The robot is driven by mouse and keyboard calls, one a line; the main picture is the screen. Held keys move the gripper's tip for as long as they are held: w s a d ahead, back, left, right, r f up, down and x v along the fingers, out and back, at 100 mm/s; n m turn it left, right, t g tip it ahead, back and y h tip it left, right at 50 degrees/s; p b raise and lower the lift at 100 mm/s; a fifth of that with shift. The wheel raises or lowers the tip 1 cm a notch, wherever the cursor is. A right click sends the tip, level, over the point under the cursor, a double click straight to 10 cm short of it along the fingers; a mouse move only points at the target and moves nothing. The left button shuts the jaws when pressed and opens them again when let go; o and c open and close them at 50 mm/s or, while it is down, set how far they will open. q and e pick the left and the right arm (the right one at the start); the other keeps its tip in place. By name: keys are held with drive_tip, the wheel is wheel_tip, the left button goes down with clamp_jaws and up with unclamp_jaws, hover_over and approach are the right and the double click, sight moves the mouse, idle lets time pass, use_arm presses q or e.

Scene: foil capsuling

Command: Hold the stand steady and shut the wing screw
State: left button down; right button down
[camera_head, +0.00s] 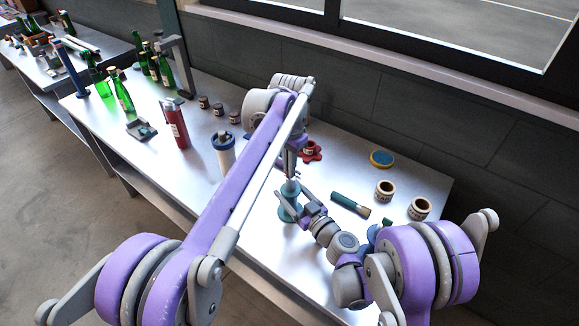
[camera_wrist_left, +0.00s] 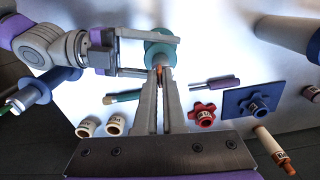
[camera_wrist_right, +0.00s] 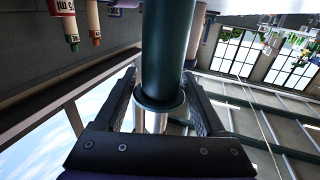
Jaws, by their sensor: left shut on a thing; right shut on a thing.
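The teal stand (camera_head: 287,214) is on the metal bench near the middle of the head view. Its round teal top or base shows in the left wrist view (camera_wrist_left: 158,36), and its dark teal post fills the middle of the right wrist view (camera_wrist_right: 165,50). My right gripper (camera_head: 301,208) is shut on the post from the side. My left gripper (camera_head: 291,172) points down over the stand, its fingers closed on a small copper-coloured piece (camera_wrist_left: 160,72), apparently the wing screw. The fingers and arm hide most of it, so its angle cannot be told.
A dark green tube (camera_head: 345,203), two cream rings (camera_head: 385,191) (camera_head: 419,208) and a blue-yellow disc (camera_head: 381,158) lie to the right. A red knob (camera_head: 311,152) is behind the stand. A white bottle (camera_head: 222,157), red bottle (camera_head: 176,124) and green bottles (camera_head: 123,95) stand left.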

idle(0.4)
use_arm(q)
drive_tip(key=c, duration=1)
unclamp_jaws()
wheel_tip(320, 180, up, 12)
use_arm(e)
unclamp_jaws()
drive_tip(key=shift+s, duration=0.1)
